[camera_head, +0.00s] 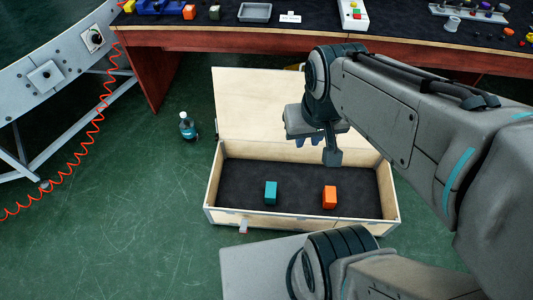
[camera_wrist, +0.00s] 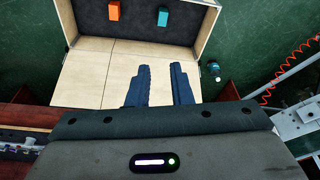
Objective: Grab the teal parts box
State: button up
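The teal parts box (camera_head: 270,192) is a small upright block on the dark floor of an open wooden crate (camera_head: 212,187), left of the middle. It also shows in the wrist view (camera_wrist: 163,16) near the top. My gripper (camera_head: 306,140) is above the crate's back part, near the raised lid (camera_head: 240,105), apart from the teal box. In the wrist view its two dark fingers (camera_wrist: 162,77) stand apart with a gap between them and nothing in the gap. In the head view the fingers are partly hidden by the wrist.
An orange box (camera_head: 329,197) stands right of the teal box in the same crate. The crate's walls surround both. A workbench (camera_head: 230,38) with parts is behind. A bottle (camera_head: 187,126) stands on the green floor to the left, near the conveyor (camera_head: 45,75) and a red coiled hose (camera_head: 75,150).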

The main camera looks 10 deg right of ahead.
aim_at(271, 194)
jog(key=z, duration=2.1)
jog(key=k, duration=1.2)
jog(key=u, duration=1.6)
jog(key=i, duration=1)
